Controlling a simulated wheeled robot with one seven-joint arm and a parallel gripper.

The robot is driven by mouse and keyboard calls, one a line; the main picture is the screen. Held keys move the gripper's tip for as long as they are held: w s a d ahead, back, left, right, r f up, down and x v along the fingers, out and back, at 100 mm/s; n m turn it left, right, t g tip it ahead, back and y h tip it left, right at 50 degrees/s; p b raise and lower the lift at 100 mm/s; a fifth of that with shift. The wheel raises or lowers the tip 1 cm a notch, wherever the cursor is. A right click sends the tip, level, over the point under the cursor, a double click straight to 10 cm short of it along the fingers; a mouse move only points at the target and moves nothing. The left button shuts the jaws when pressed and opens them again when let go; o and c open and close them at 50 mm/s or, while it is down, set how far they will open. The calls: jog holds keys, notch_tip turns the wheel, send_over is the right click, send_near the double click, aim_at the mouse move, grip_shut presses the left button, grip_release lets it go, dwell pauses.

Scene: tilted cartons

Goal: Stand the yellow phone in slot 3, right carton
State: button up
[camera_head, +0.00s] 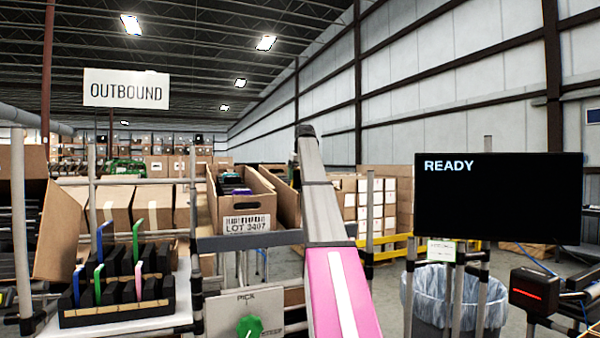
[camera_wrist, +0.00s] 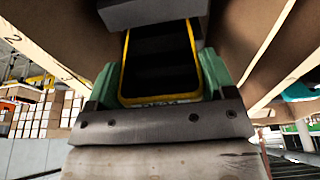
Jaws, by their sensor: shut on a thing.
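The yellow phone (camera_wrist: 187,60) shows in the wrist view as a dark face with a yellow rim. My gripper (camera_wrist: 160,88) is shut on it, with green pads at its sides. Brown cardboard walls (camera_wrist: 50,40) rise on both sides of the phone, and a small "2" is marked on the left one. In the head view the right carton (camera_head: 285,205) is partly hidden behind my arm. My gripper and the phone are not visible there. Slot 3 cannot be made out.
The left carton (camera_head: 240,212), labelled LOT 3407, holds several dark and coloured items beside the right carton. A black rack (camera_head: 115,312) with blue, green and pink phones stands at lower left. A monitor (camera_head: 498,205) reading READY and a lined bin (camera_head: 430,300) are at right.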

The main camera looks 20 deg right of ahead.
aim_at(299, 185)
jog(key=shift+s+x, duration=0.2)
jog(key=shift+x, duration=0.9)
jog(key=shift+s+x, duration=0.2)
jog(key=shift+x, duration=0.9)
jog(key=shift+f, duration=0.2)
jog(key=o, duration=0.8)
jog(key=shift+w, duration=0.1)
jog(key=shift+a+r, duration=0.1)
jog(key=shift+r, duration=0.45)
jog(key=v, duration=1)
jog(key=shift+s+d, duration=0.25)
jog(key=shift+s, duration=0.05)
